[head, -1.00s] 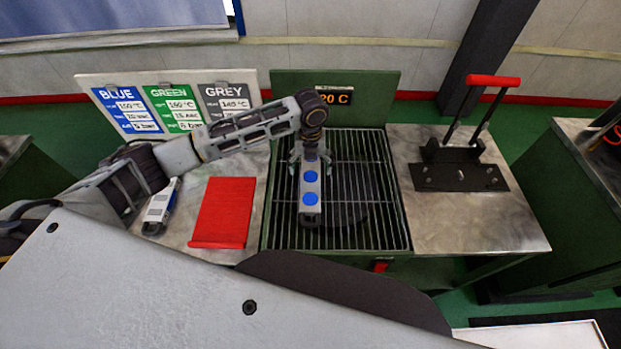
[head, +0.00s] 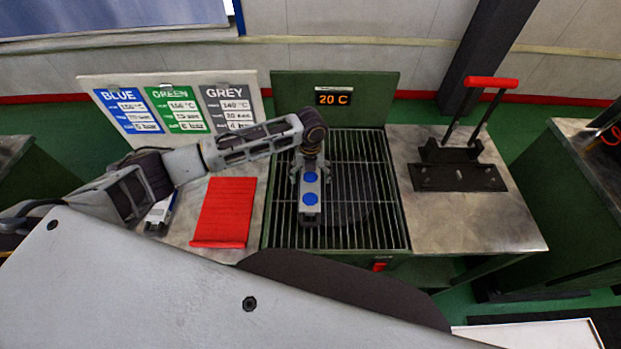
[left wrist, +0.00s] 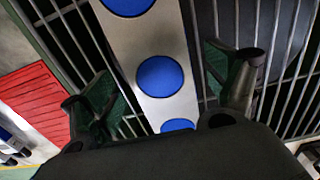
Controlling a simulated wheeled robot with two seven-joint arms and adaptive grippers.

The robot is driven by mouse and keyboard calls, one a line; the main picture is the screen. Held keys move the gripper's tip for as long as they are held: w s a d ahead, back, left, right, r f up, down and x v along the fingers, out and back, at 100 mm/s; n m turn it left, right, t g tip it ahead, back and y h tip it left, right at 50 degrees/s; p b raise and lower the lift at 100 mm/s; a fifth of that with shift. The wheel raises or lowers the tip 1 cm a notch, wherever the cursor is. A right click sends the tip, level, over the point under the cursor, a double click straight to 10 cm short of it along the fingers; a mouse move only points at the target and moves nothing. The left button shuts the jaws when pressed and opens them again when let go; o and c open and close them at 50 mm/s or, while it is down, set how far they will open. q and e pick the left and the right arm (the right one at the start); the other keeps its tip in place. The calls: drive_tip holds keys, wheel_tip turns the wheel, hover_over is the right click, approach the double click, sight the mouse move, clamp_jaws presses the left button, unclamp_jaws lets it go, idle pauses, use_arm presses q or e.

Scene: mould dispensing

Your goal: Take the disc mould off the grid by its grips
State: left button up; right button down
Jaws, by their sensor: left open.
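The disc mould (head: 309,188) is a pale grey bar with blue discs set in its top. It lies on the wire grid (head: 375,215), running from back to front, with a dark grip at its near end. In the left wrist view the mould (left wrist: 147,36) passes between the fingers. My left gripper (head: 309,172) is open over the far part of the mould, with one finger on each side. Clear gaps show between fingers and bar in the left wrist view (left wrist: 160,88). The mould's far end is hidden under my gripper and wrist. My right gripper is not in view.
A red plate (head: 224,212) lies on the metal top left of the grid. A press with a red handle (head: 492,82) stands on the right. A display (head: 333,98) behind the grid reads 20 C. Behind the red plate stands a board (head: 175,110) with blue, green and grey cards.

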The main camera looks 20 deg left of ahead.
use_arm(q)
drive_tip(key=c, duration=1.7)
drive_tip(key=shift+w+r, duration=0.1)
drive_tip(key=shift+c, duration=0.4)
wheel_tip(320, 180, up, 10)
drive_tip(key=b, duration=0.1)
